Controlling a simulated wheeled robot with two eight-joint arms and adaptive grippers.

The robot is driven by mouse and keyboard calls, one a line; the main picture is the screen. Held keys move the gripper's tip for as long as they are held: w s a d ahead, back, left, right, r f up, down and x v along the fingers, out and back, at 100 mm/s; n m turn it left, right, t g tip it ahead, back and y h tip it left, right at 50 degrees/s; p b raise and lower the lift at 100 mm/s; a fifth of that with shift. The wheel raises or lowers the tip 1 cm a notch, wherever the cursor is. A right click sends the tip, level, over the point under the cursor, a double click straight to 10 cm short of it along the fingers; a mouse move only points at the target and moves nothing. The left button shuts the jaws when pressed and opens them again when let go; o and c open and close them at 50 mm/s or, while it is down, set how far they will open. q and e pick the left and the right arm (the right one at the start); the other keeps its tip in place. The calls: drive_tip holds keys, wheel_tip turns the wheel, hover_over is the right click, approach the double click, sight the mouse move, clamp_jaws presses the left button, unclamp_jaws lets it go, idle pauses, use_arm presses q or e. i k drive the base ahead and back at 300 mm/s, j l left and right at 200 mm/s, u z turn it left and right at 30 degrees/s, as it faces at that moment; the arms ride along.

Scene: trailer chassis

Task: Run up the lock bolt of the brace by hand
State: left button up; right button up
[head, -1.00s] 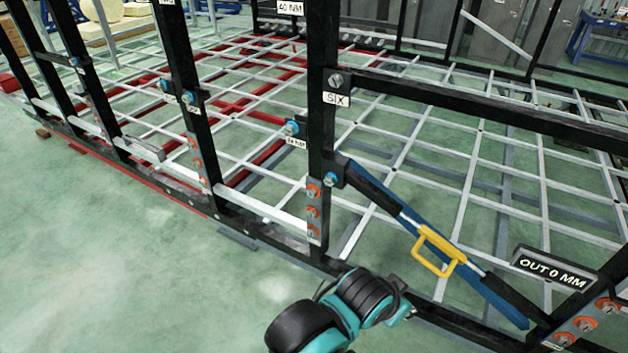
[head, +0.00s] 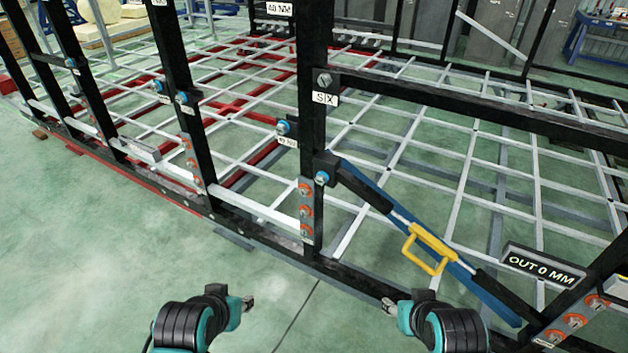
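The brace (head: 375,188) runs diagonally from the black post marked SIX down to the lower right, with blue and black parts and a yellow handle (head: 434,240). A blue-headed bolt (head: 321,178) sits at its upper end on the post; I cannot tell whether this is the lock bolt or how far it is run in. My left gripper (head: 248,303) is low in front of the frame, left of the brace and apart from it. My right gripper (head: 388,305) is below the yellow handle, near the lower black rail. Both fingertips are too small to read.
A sign reading OUT 0 MM (head: 543,265) stands at the brace's lower end. A plate with several orange-ringed bolts (head: 305,211) is on the post. The black lower rail (head: 345,277) and white floor grid lie beyond my grippers. Green floor (head: 100,250) at left is clear.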

sight(322, 178)
drive_tip(key=l+u, duration=0.25)
drive_tip(key=u, duration=0.15)
drive_tip(key=k+l+u, duration=0.1)
drive_tip(key=u, duration=0.3)
drive_tip(key=l, duration=0.1)
